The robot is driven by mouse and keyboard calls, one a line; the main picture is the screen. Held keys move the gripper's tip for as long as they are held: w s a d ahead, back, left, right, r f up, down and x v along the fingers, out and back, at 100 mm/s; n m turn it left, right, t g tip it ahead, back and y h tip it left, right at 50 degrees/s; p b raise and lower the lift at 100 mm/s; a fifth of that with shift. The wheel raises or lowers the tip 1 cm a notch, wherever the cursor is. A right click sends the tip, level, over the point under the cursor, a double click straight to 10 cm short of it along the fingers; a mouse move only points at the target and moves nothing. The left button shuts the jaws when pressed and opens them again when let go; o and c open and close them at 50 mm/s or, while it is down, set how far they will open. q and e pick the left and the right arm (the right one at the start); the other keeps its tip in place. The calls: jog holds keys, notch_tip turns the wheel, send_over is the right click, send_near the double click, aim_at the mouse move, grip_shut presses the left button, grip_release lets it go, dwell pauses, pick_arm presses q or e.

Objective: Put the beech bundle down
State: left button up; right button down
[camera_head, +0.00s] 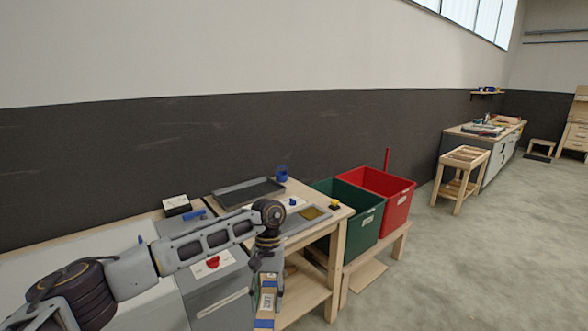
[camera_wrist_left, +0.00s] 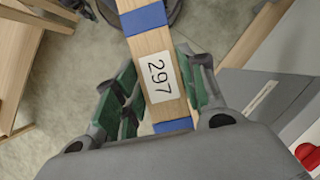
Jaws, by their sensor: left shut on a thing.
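The beech bundle (camera_wrist_left: 148,45) is a pale wooden piece with blue bands and a white label reading 297. My left gripper (camera_wrist_left: 160,95) is shut on it, with the green-padded fingers on either side of the wood. In the head view the left gripper (camera_head: 267,277) hangs down in front of the wooden bench, and the bundle (camera_head: 266,302) is upright in it near the bottom edge. The bundle's lower end is cut off there. My right gripper does not show.
A wooden bench (camera_head: 335,220) carries a dark tray (camera_head: 248,191) and small blue items. A green bin (camera_head: 362,222) and a red bin (camera_head: 398,205) stand on a low wooden stand to its right. A grey cabinet with a red switch (camera_head: 213,262) is at left. Floor is clear at right.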

pick_arm(q)
jog(key=s+a+f, duration=0.2)
jog(key=a+f, duration=0.4)
jog(key=a, duration=0.1)
jog(key=s+a+f, duration=0.2)
jog(key=a+f, duration=0.4)
jog(key=a, duration=0.2)
jog(key=shift+s, duration=0.35)
jog(key=w+x, duration=0.1)
jog(key=x, duration=1.3)
jog(key=shift+w+d+f, duration=0.15)
jog(key=shift+w+f, duration=0.25)
jog(key=shift+f, duration=0.05)
jog(key=shift+d, duration=0.1)
